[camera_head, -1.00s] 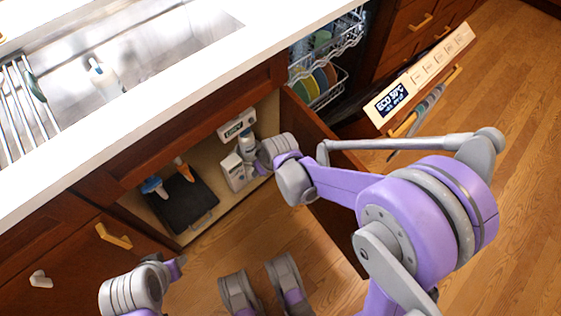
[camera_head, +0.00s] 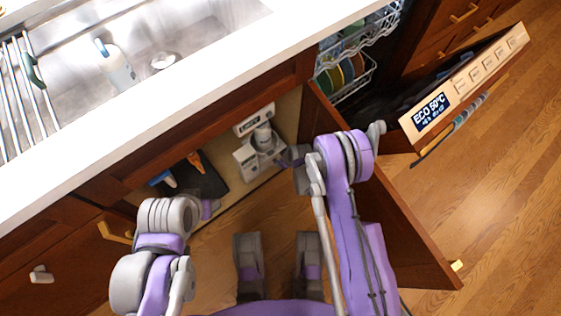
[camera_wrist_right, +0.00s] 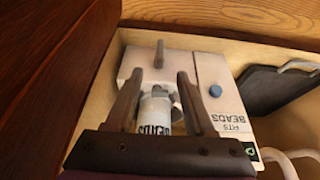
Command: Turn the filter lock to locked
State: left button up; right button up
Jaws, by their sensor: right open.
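A white filter unit (camera_head: 262,150) stands inside the open cabinet under the sink. In the right wrist view its pale housing (camera_wrist_right: 205,68) carries a small upright grey lever (camera_wrist_right: 158,54), which may be the filter lock. A white cylinder with dark lettering (camera_wrist_right: 155,112) sits below the lever. My right gripper (camera_wrist_right: 158,76) is open, its two fingers on either side of the cylinder in the picture; contact cannot be told. In the head view my right gripper (camera_head: 288,156) is at the unit, partly hidden by its wrist. My left gripper (camera_head: 210,207) is outside the cabinet; its fingers are unclear.
The open cabinet door (camera_head: 390,215) stands beside my right arm. A dark tray (camera_head: 205,178) with bottles lies left of the unit. The open dishwasher door (camera_head: 465,85) is at right.

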aim_at(276, 162)
jog(key=b+x, duration=0.2)
jog(key=x, duration=0.6)
jog(key=shift+f, duration=0.35)
grip_shut()
